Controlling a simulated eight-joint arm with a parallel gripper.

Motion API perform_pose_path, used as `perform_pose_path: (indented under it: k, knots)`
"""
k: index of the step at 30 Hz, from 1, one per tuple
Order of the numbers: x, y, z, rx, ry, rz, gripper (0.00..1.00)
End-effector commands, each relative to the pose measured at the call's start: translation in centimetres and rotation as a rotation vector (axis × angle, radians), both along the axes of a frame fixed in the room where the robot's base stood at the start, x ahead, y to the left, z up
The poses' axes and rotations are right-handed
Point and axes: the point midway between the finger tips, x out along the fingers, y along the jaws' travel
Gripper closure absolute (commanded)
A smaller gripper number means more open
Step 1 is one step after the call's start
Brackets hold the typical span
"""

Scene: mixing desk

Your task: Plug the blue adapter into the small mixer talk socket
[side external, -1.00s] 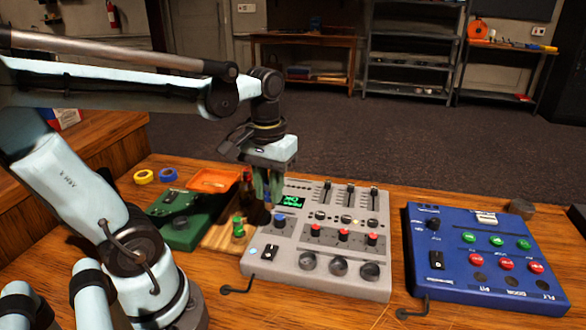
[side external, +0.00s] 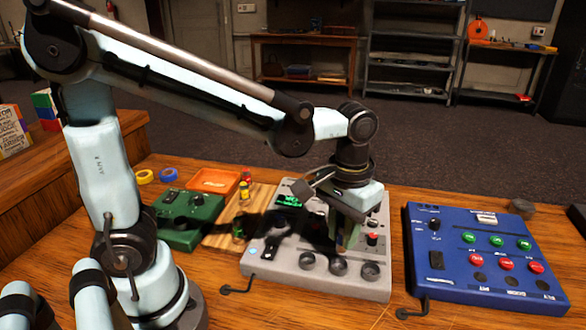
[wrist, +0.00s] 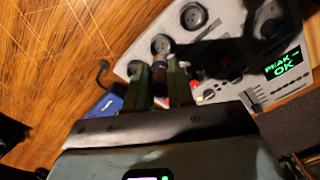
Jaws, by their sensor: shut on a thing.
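My gripper (side external: 346,244) is over the front right of the grey mixer (side external: 262,263). In the wrist view its green fingers (wrist: 160,88) are shut on a small dark, bluish cylinder with a brownish band, the blue adapter (wrist: 160,72). The side view hides most of the adapter behind the fingers. The mixer's front row has round dark sockets, left (side external: 307,261), middle (side external: 338,266) and right (side external: 370,271). In the wrist view the adapter's far end is near one socket (wrist: 161,44). I cannot tell whether they touch, and the socket labels are unreadable.
A blue panel (side external: 480,288) with red and green buttons stands to the right. A green box (side external: 190,237), an orange tray (side external: 213,180) and a wooden board (side external: 222,238) with a yellow-and-red adapter (side external: 245,188) and a green one (side external: 238,230) are left. Mixer knobs and faders stand near the gripper.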

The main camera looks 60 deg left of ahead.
Motion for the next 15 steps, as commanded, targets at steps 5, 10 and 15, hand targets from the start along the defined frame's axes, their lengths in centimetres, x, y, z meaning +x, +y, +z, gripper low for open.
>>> perform_pose_path:
  k: [5,10,15]
  knots:
    - [0.0,0.0,-1.8,0.000,0.000,0.001,1.00]
    - [0.0,0.0,-3.1,0.000,0.000,0.001,1.00]
    - [0.0,0.1,-3.7,0.000,0.000,0.001,1.00]
